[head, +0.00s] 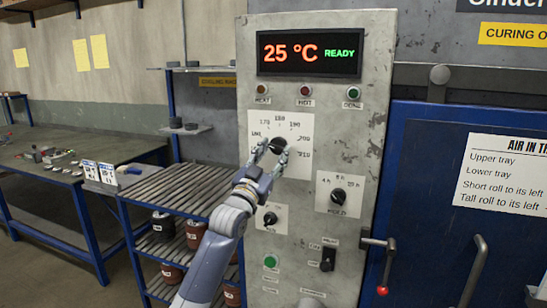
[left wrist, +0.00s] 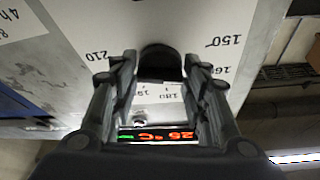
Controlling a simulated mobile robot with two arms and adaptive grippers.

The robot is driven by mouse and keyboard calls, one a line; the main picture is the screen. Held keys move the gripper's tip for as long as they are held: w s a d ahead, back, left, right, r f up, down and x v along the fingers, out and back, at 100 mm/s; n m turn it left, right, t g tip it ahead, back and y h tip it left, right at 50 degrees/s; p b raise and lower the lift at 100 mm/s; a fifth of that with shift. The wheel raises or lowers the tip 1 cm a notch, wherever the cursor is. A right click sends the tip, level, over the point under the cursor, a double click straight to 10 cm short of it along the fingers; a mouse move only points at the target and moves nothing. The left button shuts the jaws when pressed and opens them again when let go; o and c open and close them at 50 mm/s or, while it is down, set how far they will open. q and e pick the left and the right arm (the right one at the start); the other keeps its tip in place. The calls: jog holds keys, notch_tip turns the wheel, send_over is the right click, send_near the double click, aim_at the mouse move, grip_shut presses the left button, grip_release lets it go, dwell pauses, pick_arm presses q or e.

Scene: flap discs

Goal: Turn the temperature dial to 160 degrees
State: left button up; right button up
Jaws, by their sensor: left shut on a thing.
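The temperature dial (head: 279,144) is a black knob on a white scale plate (head: 298,126) on the grey control panel. The plate's marks run from the low end at left, over 180 at the top, to 210 at right. My left gripper (head: 271,154) is shut on the dial, one finger on each side. In the left wrist view the dial (left wrist: 160,60) sits between the fingertips (left wrist: 158,73), with 150 and 210 legible upside down. I cannot tell which mark its pointer faces. The display (head: 310,53) reads 25 °C READY. My right gripper is not in view.
Below are two smaller knobs (head: 270,218) (head: 338,196), a switch (head: 328,259) and a green button (head: 270,262). A lever with a red tip (head: 382,290) sticks out at right, by the blue oven door (head: 420,170). A slatted rack (head: 170,190) stands at left.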

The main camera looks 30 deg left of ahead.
pick_arm(q)
jog(key=shift+a+m+h, duration=0.1)
jog(key=shift+m+h, duration=0.5)
jog(key=shift+m, duration=0.3)
jog(key=o, duration=1)
jog(key=shift+o, duration=0.2)
jog(key=shift+s, duration=0.1)
jog(key=v, duration=1.2)
